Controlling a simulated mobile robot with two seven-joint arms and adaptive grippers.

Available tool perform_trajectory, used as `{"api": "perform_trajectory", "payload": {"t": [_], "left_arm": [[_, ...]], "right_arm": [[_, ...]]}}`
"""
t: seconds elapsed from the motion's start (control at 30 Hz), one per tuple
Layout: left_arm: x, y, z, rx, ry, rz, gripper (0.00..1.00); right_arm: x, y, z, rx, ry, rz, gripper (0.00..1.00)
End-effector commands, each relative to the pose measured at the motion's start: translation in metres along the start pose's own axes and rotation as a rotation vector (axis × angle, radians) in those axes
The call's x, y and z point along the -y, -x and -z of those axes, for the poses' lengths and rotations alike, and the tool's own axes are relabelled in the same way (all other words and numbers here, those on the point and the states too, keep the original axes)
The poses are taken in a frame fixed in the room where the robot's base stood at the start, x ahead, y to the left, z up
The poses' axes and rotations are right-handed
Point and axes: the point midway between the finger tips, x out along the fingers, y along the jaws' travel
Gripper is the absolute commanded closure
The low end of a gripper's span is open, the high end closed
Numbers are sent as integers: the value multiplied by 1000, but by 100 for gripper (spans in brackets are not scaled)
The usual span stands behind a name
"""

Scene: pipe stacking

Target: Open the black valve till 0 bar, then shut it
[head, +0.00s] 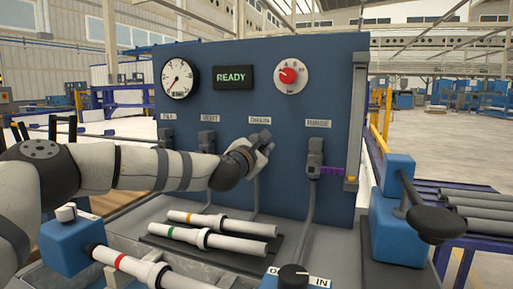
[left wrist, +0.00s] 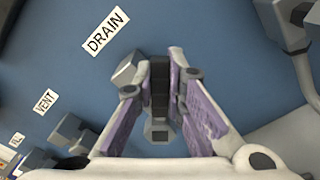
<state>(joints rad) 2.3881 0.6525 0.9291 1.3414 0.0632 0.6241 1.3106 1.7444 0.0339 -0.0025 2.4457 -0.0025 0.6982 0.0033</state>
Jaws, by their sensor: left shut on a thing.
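The blue panel (head: 230,120) carries a row of dark valves with label plates above. My left gripper (head: 262,146) is at the valve (head: 260,137) under the DRAIN label. In the left wrist view, my left gripper's purple-padded fingers (left wrist: 160,90) are closed on both sides of this valve's black handle (left wrist: 160,85). The DRAIN label (left wrist: 107,33) is just above it. A round white gauge (head: 179,78) is at the panel's upper left; its reading is too small to tell. My right gripper is not in view.
A green READY display (head: 234,78) and a red knob (head: 289,76) are on the panel. The VENT valve (head: 207,140) and the rightmost valve (head: 315,155) flank the held one.

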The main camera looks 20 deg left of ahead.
Motion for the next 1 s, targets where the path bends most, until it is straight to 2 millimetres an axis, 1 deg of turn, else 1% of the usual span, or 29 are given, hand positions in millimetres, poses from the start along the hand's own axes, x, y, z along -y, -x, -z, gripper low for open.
{"api": "perform_trajectory", "payload": {"t": [0.23,0.6,0.8,1.0], "left_arm": [[13,0,0,1,-232,0,100],[29,0,8,0,-568,-1,100],[35,0,13,-1,-711,-3,100],[39,0,17,-2,-810,-3,100]], "right_arm": [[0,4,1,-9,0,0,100],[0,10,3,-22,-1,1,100],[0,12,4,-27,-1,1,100],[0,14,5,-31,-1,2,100]]}}
